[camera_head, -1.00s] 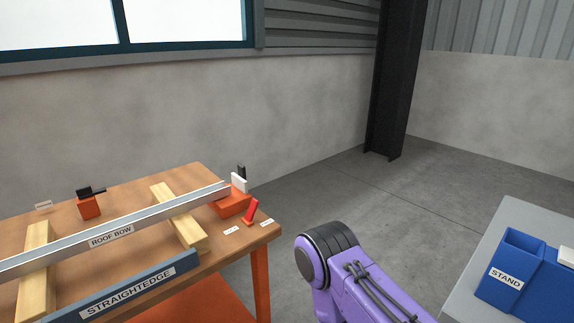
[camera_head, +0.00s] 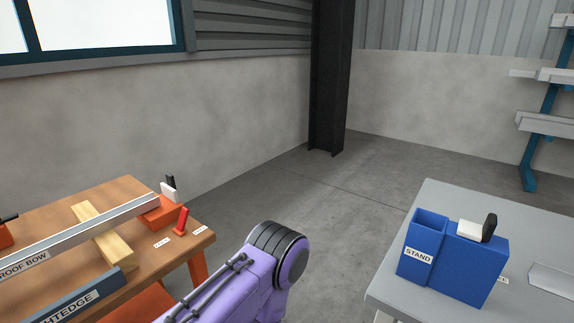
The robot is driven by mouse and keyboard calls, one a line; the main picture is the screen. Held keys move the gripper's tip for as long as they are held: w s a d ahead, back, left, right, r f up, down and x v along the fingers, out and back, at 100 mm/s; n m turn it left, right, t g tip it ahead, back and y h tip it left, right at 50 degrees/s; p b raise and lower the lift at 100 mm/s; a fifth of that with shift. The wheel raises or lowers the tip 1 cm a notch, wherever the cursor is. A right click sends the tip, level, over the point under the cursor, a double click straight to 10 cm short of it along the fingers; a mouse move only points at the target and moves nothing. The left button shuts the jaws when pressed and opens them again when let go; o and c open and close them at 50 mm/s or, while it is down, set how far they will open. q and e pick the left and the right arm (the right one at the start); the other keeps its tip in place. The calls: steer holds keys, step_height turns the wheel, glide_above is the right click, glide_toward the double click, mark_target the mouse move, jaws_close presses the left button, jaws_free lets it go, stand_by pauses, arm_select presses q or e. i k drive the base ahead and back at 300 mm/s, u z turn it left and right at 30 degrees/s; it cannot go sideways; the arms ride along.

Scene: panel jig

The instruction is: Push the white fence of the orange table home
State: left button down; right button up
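The orange table (camera_head: 196,240) has a brown top and orange legs and stands at the lower left, cut by the picture's edge. On its far right corner an orange block carries a white upright piece (camera_head: 168,191) with a black part behind it, perhaps the white fence. The end of a grey bar marked ROOF BOW (camera_head: 105,223) reaches close to this block. A red piece (camera_head: 182,220) stands in front of the block. My purple arm (camera_head: 245,285) shows at the bottom middle, right of the table. Neither gripper is in view.
A grey table (camera_head: 440,200) on the right bears a blue holder marked STAND (camera_head: 470,262) with a white and black piece on top. A blue STRAIGHTEDGE (camera_head: 75,300) lies along the orange table's front. Bare floor and a dark column (camera_head: 328,80) lie between and behind the tables.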

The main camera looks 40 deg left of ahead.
mark_target(170, 191)
steer(key=z, duration=0.7)
steer(key=k, duration=1.05)
steer(key=u, duration=0.75)
